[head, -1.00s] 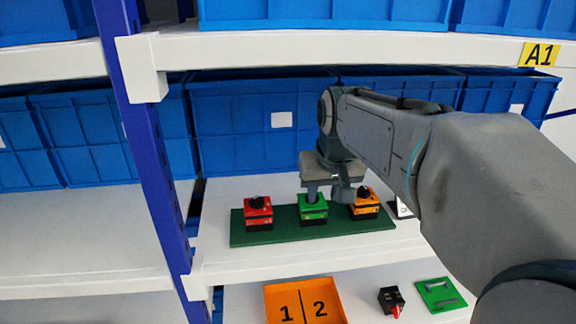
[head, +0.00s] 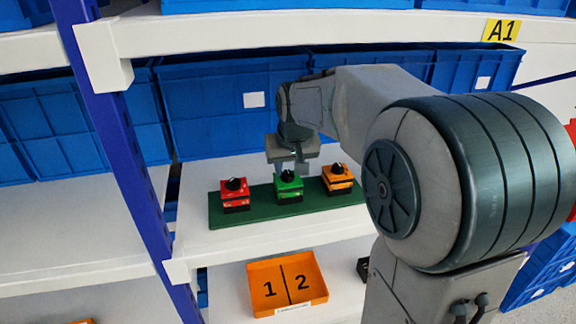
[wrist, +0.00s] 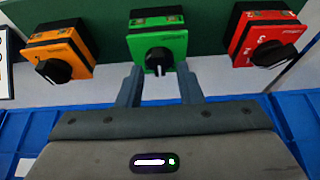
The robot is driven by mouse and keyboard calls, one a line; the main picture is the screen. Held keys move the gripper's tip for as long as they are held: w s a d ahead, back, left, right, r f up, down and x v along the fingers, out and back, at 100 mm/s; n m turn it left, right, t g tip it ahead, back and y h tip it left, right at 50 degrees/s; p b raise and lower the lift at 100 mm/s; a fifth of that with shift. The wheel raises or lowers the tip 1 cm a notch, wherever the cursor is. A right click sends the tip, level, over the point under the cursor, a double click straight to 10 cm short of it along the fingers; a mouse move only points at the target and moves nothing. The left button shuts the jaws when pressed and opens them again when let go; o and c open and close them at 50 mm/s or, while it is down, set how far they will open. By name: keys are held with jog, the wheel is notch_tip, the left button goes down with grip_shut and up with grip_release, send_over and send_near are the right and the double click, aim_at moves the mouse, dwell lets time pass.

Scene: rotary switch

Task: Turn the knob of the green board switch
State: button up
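The green board switch (head: 288,187) is the middle one of three on a dark green board (head: 258,212). Its black knob (wrist: 158,60) has a white mark pointing down in the wrist view; the knob also shows in the head view (head: 288,175). My gripper (wrist: 159,68) is open, its two grey fingers spread, one toward each side of the knob's lower end. In the head view my gripper (head: 292,168) is just above and behind the green switch. A gap shows between knob and fingers in the wrist view; nothing is held.
A red switch (head: 235,195) and an orange switch (head: 338,180) flank the green one closely. Blue bins (head: 215,115) stand behind on the white shelf, with another shelf edge (head: 300,38) above. An orange tray marked 1 and 2 (head: 287,311) sits below.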

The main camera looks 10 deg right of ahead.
grip_shut()
jog(key=shift+d+n, duration=0.1)
jog(key=shift+n, duration=0.3)
jog(key=n+y, duration=0.1)
jog(key=n, duration=0.1)
jog(key=n+y+b, duration=0.1)
jog(key=n, duration=0.1)
jog(key=shift+w+d+f+n+g+b, duration=0.1)
jog(key=shift+d+n+g+b, duration=0.1)
jog(key=shift+n+g+b, duration=0.1)
jog(key=shift+d+n+g+y+b, duration=0.1)
jog(key=shift+n+g+y+b, duration=0.4)
jog(key=shift+n, duration=1.3)
grip_release()
